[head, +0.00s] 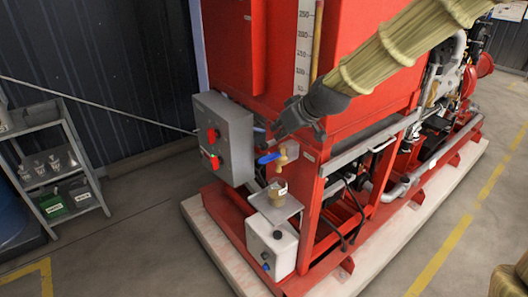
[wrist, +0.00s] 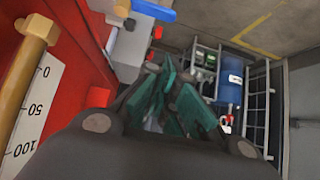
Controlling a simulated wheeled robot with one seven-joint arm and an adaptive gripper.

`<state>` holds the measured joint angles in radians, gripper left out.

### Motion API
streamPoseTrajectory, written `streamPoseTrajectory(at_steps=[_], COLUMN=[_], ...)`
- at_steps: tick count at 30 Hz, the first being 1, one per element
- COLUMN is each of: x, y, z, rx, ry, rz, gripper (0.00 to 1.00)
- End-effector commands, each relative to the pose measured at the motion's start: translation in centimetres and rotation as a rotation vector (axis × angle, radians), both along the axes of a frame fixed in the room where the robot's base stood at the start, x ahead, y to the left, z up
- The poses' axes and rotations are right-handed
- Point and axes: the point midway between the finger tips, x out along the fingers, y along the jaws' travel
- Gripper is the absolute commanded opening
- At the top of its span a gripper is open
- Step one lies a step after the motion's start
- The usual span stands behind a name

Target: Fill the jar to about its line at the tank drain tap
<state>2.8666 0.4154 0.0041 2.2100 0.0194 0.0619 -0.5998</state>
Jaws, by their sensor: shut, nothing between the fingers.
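The jar (head: 277,188) stands upright on a small grey shelf (head: 262,206) below the brass tap (head: 283,158), and looks tan; its line and level are too small to make out. The tap's blue lever (head: 268,158) points left in the head view. A blue lever also shows at the top of the wrist view (wrist: 153,10). My gripper (head: 274,132) is shut and empty, just above the lever and apart from it, in front of the red tank (head: 350,50). Its teal fingers come together in the wrist view (wrist: 165,72). The jar cannot be made out there.
A grey control box (head: 224,137) with red knobs stands close left of my gripper. A white container (head: 272,248) sits under the shelf. A grey rack (head: 50,165) with jars and bins is at far left. A scale (head: 304,45) runs up the tank. Floor between rack and skid is clear.

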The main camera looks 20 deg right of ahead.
Motion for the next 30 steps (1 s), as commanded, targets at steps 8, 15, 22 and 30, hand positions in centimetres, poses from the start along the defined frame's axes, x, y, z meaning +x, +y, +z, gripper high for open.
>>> streamPoseTrajectory(at_steps=[8,15,22,30], x=[0.4,1.7,3.1,4.7], y=[0.1,0.6,1.0,1.6], z=[-0.4,-1.7,-3.2,-4.9], rx=[0.0,-0.001,0.0,0.0], ry=[0.001,0.002,0.001,0.001], rz=[0.0,0.0,0.0,-0.001], gripper=[0.0,0.0,0.0,0.0])
